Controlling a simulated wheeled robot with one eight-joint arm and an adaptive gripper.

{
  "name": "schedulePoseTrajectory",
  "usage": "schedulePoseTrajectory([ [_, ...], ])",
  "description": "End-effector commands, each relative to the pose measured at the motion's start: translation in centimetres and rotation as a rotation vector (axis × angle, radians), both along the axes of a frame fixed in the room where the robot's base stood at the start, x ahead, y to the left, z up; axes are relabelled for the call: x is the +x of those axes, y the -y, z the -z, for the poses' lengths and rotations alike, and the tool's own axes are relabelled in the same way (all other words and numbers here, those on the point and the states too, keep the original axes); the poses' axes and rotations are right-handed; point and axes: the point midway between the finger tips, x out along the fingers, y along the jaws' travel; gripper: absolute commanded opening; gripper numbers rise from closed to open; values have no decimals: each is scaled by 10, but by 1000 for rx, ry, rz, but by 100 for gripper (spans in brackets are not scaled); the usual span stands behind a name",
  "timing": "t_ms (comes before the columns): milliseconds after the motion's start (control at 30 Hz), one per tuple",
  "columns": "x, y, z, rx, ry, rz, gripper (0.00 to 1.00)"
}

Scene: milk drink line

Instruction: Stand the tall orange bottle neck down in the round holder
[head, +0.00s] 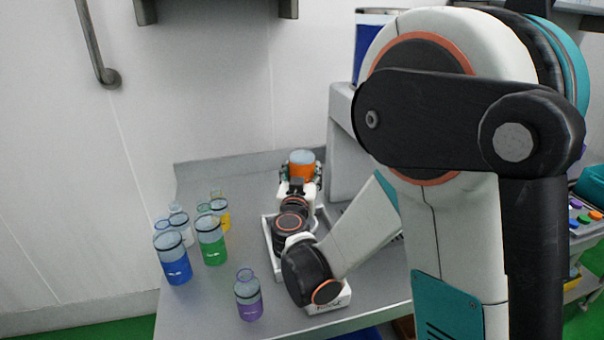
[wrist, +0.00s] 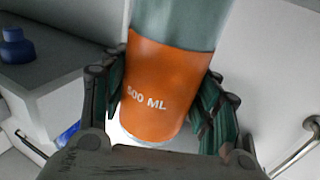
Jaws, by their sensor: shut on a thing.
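The tall orange bottle (head: 302,170) is between the fingers of my gripper (head: 300,178) at the back of the steel table. In the head view its upper end looks wide and pale blue, with no narrow neck showing there. In the wrist view the orange band of the bottle (wrist: 158,90), marked 500 ML, lies between both fingers of my gripper (wrist: 165,105). A clear grey-green part runs out past the top edge of that view. The neck is not visible. I cannot make out the round holder; my arm covers part of the table.
Blue (head: 173,260), green (head: 211,240) and yellow (head: 222,214) bottles stand close together on the left, with clear ones behind. A purple bottle (head: 248,296) stands near the front. A white tray (head: 269,238) lies under my arm. A pale machine (head: 343,150) stands right of the bottle.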

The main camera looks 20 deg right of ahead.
Motion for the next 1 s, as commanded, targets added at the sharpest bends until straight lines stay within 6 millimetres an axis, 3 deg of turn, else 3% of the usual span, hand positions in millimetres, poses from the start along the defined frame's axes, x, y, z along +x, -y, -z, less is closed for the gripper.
schedulePoseTrajectory([
  [533, 0, 0, 3, 0, 0, 0, 38],
  [1000, 0, 0, 24, 0, 0, 0, 38],
])
